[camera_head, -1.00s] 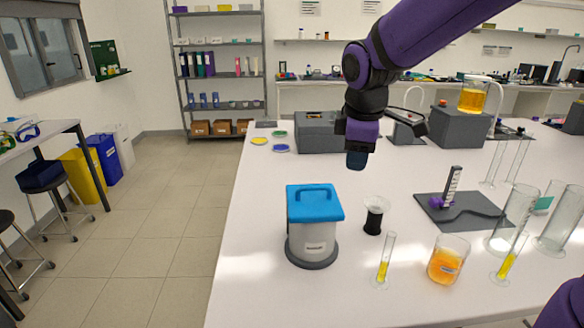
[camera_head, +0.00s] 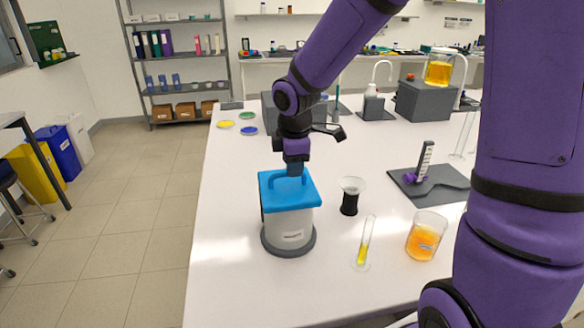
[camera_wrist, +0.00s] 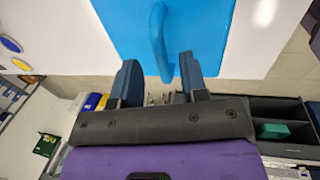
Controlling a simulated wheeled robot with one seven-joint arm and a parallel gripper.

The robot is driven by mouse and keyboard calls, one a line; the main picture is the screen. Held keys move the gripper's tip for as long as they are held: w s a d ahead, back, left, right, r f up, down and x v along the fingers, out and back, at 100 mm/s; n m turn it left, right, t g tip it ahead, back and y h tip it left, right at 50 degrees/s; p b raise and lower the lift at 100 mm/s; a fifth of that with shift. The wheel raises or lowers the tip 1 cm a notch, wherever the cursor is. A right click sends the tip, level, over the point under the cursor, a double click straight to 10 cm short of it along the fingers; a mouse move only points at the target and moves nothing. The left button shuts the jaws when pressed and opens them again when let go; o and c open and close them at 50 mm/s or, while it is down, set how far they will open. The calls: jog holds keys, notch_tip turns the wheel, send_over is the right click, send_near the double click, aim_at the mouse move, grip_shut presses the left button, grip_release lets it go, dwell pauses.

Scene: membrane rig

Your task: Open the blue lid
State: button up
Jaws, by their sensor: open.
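The blue lid (camera_head: 275,197) sits level and shut on a white cylindrical container (camera_head: 289,230) with a grey base on the table. An arched blue handle stands on the lid. My gripper (camera_head: 295,172) is just above the back of the lid, pointing down at the handle. In the wrist view the lid (camera_wrist: 205,30) fills the top. The handle (camera_wrist: 158,35) reaches toward the space between the two open fingers of my gripper (camera_wrist: 159,60). There is a gap on each side and no clear contact. In the head view my fingers partly hide the handle.
Right of the container stand a black-based glass funnel (camera_head: 350,193), a thin cylinder of yellow liquid (camera_head: 365,243) and a beaker of orange liquid (camera_head: 426,237). A grey box (camera_head: 270,113) is behind my gripper. The table left of the container is clear.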

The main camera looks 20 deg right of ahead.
jog(key=shift+w+f, duration=0.15)
jog(key=shift+f, duration=0.75)
grip_shut()
